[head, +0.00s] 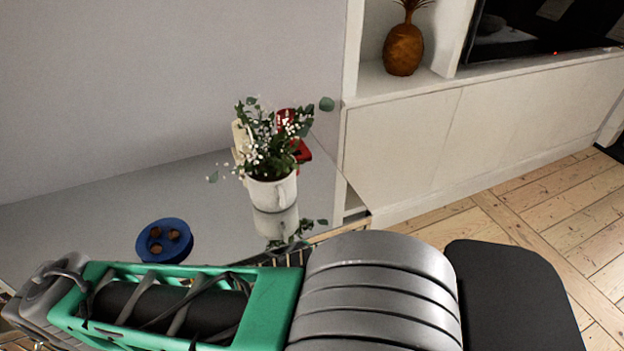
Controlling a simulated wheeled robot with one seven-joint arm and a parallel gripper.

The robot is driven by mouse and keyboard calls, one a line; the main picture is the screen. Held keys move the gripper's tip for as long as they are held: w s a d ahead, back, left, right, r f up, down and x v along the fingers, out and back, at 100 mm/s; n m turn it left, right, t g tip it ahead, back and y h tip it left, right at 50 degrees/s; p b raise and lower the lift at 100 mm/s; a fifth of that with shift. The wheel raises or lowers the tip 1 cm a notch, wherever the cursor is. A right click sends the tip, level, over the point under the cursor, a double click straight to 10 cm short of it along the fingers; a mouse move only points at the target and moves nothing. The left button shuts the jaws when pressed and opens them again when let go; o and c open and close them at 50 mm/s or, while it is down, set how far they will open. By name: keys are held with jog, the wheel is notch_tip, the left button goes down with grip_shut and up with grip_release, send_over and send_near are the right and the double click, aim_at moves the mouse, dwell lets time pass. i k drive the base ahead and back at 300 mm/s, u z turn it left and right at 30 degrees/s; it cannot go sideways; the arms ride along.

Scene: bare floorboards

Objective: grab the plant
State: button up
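The plant (267,152) has green leaves and small white flowers in a white pot (272,190). It stands upright on a glossy grey table top (90,215), near the table's right edge, and the pot is mirrored in the surface. My arm lies across the bottom of the head view, in front of the table and nearer to me than the plant. The grey end of the arm at the lower left is apart from the plant. I cannot make out the gripper's fingers.
A blue dish (164,240) with several brown pieces sits left of and nearer than the plant. A red object (299,150) and a cream object (240,138) stand close behind the plant. A white cabinet (430,140) bears a pineapple ornament (403,48). Floorboards (560,215) at right are clear.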

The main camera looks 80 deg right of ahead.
aim_at(270, 173)
jog(key=z, duration=0.5)
jog(key=k, duration=0.5)
jog(key=u, duration=0.3)
